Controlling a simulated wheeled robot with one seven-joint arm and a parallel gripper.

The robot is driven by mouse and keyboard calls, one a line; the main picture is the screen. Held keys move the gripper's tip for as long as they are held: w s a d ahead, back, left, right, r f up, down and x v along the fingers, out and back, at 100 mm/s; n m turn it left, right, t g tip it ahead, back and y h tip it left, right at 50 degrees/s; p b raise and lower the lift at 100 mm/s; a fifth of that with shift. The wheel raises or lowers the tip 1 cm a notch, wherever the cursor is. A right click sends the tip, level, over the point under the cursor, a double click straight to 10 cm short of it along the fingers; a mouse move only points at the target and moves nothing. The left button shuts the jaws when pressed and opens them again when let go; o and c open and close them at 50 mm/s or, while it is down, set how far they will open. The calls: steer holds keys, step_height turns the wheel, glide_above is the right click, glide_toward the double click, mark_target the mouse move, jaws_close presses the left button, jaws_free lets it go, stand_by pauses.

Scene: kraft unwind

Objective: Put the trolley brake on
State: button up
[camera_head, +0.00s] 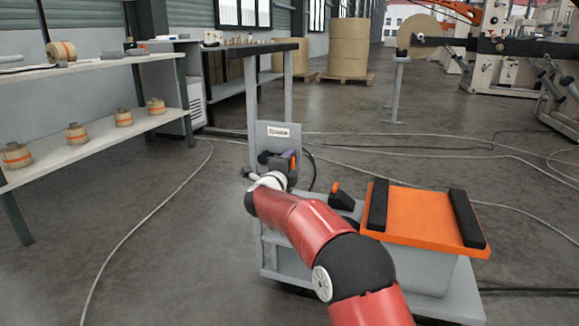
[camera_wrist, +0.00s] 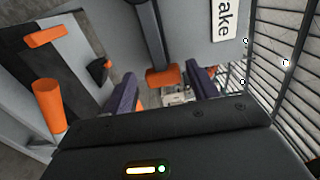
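The grey trolley (camera_head: 268,262) stands in front of me with an upright grey panel (camera_head: 278,131) at its left end. The panel carries a white label, and in the wrist view the label (camera_wrist: 224,14) shows the letters "ake". A dark lever (camera_wrist: 149,27) with an orange end (camera_wrist: 163,77) runs along the panel in the wrist view. My gripper (camera_wrist: 162,88) is open, with its purple-grey fingers spread to either side of the orange end. I see no finger touching it. In the head view my gripper (camera_head: 284,160) is close to the panel, and my wrist partly hides the lever.
An orange platform (camera_head: 420,218) with black bars tops the trolley's right part. A small orange-ended handle (camera_head: 336,187) sits beside it. Shelves (camera_head: 95,140) with rolls stand left. Cables (camera_head: 150,215) cross the floor. Large paper rolls (camera_head: 349,46) and machinery (camera_head: 500,70) stand behind.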

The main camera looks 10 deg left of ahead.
steer(key=shift+s+r, duration=0.1)
steer(key=s, duration=0.7)
steer(key=shift+s+a, duration=0.3)
